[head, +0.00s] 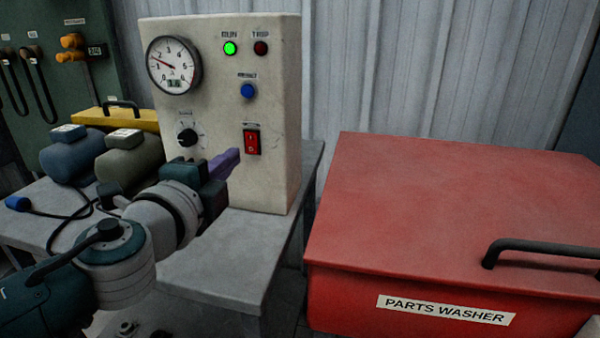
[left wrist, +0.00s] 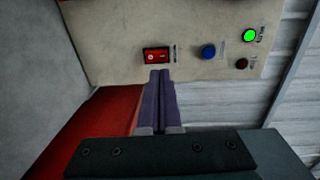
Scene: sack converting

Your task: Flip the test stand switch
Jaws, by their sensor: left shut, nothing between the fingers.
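The test stand (head: 223,60) is a pale upright panel on a grey table. Its red rocker switch (head: 251,142) sits low on the right of the panel face. The switch also shows in the left wrist view (left wrist: 157,56), just beyond my fingertips. My left gripper (head: 232,158) has purple fingers, shut and empty, pointing at the panel a little left of and below the switch in the head view. In the left wrist view the tips (left wrist: 160,73) lie close to the switch; I cannot tell whether they touch it. My right gripper is not in view.
The panel has a gauge (head: 174,65), a knob (head: 187,137), a lit green lamp (head: 229,48), a dark red lamp (head: 260,48) and a blue button (head: 247,91). A red parts washer (head: 450,205) stands to the right. Motors (head: 73,158) sit left on the table.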

